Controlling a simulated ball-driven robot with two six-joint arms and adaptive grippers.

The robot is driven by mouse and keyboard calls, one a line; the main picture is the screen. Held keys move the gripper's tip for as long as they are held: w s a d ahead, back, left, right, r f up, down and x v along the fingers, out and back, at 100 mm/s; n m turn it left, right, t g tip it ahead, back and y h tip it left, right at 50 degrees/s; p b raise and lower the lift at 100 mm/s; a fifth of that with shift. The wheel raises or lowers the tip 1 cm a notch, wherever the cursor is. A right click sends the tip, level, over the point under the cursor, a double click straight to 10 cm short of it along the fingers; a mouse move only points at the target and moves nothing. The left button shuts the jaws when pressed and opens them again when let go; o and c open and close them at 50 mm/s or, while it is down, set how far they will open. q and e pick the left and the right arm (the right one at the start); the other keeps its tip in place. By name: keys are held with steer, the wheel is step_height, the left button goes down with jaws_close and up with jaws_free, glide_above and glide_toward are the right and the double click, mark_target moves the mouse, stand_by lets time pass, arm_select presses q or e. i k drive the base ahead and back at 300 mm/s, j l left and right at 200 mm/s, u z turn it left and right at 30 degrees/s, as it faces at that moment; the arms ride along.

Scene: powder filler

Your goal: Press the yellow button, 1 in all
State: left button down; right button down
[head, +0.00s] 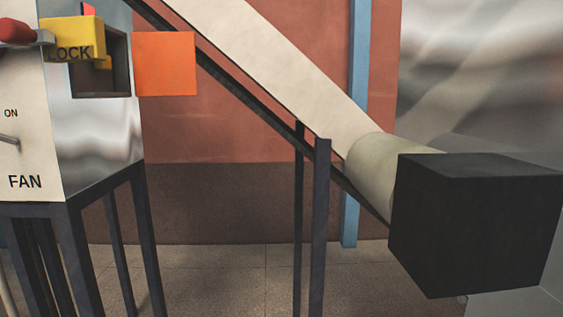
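No round yellow button is clearly seen. Neither of my grippers is in view.
A red rounded handle (17,31) is left of the yellow block. An orange square plate (166,64) stands beside the opening. The cabinet has "ON" and "FAN" markings. A sloping pale conveyor (280,60) descends rightward toward a large black box (475,225).

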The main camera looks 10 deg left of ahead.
mark_target(107, 65)
steer(key=u, duration=0.4)
steer(key=j+u, duration=0.1)
steer(key=u, duration=0.7)
steer(key=j+u, duration=0.1)
steer(key=u, duration=0.3)
